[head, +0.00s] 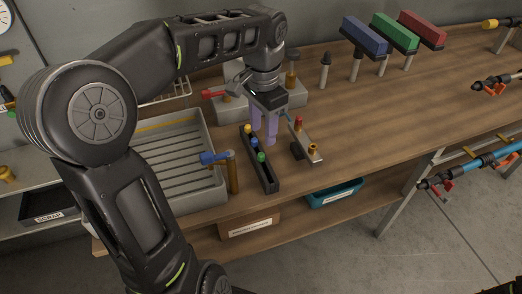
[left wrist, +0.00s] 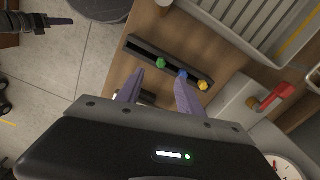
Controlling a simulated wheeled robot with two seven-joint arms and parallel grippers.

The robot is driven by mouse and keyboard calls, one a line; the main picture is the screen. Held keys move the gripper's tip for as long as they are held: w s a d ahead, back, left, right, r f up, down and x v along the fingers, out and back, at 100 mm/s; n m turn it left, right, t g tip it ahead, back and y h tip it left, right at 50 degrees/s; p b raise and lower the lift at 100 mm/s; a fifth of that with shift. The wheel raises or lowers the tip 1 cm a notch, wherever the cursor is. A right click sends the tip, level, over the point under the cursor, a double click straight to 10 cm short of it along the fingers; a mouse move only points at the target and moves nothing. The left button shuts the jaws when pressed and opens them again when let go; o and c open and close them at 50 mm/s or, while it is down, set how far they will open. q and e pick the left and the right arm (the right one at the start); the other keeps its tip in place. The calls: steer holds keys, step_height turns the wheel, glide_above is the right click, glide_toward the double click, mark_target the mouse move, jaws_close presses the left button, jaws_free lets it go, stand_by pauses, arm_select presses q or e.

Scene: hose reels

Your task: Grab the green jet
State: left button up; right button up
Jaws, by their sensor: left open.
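In the left wrist view the green jet (left wrist: 161,63) shows beyond the gap between the fingertips, and the blue jet (left wrist: 183,75) shows close to one fingertip. My right gripper does not show.
A metal plate (head: 304,148) with red and brass fittings lies right of the rack. A grey ribbed tray (head: 208,132) and a blue-handled tap (head: 215,157) stand to the left. Blue, green and red blocks (head: 395,32) stand on posts behind. The bench at right is largely clear.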

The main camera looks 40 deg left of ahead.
mark_target(261, 154)
arm_select(q)
steer(key=shift+f, duration=1.35)
steer(key=shift+s+a+f+p, duration=0.1)
steer(key=shift+f+p, duration=0.1)
steer(key=shift+f, duration=1.1)
steer(key=shift+s+f+p, duration=0.1)
steer(key=shift+f+p, duration=0.05)
steer(key=shift+f, duration=1.15)
steer(key=shift+c, duration=0.5)
jaws_close()
